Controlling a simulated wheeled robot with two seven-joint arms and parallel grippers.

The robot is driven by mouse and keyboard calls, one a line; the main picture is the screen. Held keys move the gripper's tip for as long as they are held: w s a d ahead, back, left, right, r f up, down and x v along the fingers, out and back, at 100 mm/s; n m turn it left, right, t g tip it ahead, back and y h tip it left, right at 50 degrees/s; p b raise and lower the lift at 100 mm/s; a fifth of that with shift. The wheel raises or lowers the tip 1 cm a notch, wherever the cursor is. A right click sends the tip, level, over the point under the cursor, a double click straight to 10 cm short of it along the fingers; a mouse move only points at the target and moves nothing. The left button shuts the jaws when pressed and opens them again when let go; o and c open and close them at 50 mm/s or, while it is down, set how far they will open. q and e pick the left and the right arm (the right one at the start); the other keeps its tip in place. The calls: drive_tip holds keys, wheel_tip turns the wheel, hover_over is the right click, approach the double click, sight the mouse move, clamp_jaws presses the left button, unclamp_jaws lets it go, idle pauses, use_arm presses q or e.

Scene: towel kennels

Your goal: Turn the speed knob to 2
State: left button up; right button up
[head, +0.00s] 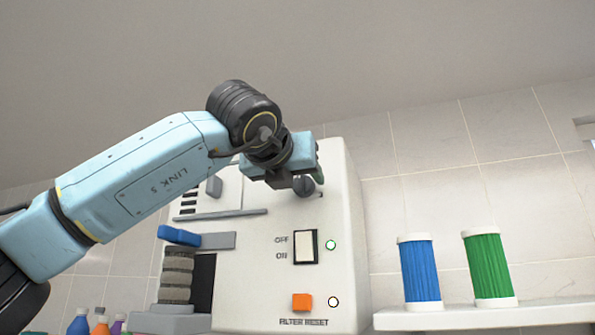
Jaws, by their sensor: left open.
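The white machine (270,250) stands against the tiled wall. A dark grey round knob (305,190) sits high on its front, partly covered by my gripper; I take it for the speed knob. Its pointer and any numbers around it cannot be read. My left gripper (299,182) is open and right at the knob, with its fingers in front of and beside it. I cannot tell whether they touch it. My right gripper is not in view.
Below the knob are an OFF/ON rocker switch (305,247), an orange button (302,302) and a blue lever (179,236). A blue filter (418,272) and a green filter (489,268) stand on a shelf (450,317) at right. Small bottles (78,323) stand at lower left.

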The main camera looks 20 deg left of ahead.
use_arm(q)
drive_tip(key=shift+w, duration=0.3)
drive_tip(key=c, duration=1)
